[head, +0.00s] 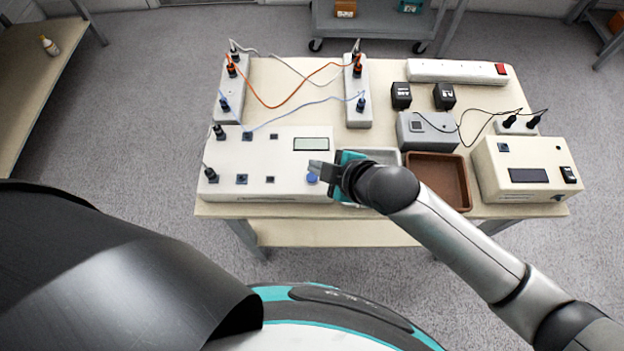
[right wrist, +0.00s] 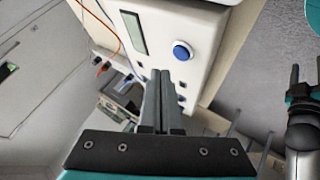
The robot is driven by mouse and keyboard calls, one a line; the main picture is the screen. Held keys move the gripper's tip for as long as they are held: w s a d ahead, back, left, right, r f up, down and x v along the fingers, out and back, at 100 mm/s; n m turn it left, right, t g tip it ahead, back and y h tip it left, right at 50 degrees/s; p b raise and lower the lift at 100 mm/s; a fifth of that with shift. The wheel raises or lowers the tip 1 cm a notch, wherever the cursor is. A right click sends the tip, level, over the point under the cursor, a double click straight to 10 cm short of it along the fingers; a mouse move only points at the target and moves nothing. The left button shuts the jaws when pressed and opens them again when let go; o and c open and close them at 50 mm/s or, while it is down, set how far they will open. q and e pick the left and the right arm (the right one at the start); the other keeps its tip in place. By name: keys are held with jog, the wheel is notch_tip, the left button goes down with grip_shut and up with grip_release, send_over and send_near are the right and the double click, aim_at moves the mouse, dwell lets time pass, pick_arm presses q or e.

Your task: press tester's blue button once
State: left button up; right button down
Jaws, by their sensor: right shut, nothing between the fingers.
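The tester is a white box (head: 262,150) with a display, small dark sockets and a round blue button (head: 312,178) near its front right corner. The blue button also shows in the right wrist view (right wrist: 181,51), raised in a pale ring, with nothing covering it. My right gripper (head: 314,168) is shut and empty, just above and beside the button in the head view. In the right wrist view its closed fingers (right wrist: 162,78) end a little below the button in the picture. I cannot tell whether they touch the tester.
Right of the tester are a brown tray (head: 437,178), a grey box (head: 428,131) and a cream device (head: 527,168). Power strips (head: 357,92) with orange, white and blue cables lie behind the tester. Two black adapters (head: 401,95) sit on the table.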

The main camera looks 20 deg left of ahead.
jog(key=shift+f+b, duration=0.3)
jog(key=shift+f, duration=0.5)
jog(key=shift+f, duration=0.15)
dwell(1.3)
jog(key=shift+f, duration=0.3)
jog(key=shift+f, duration=0.45)
dwell(0.8)
jog(key=shift+r+p, duration=0.85)
jog(key=shift+p, duration=0.05)
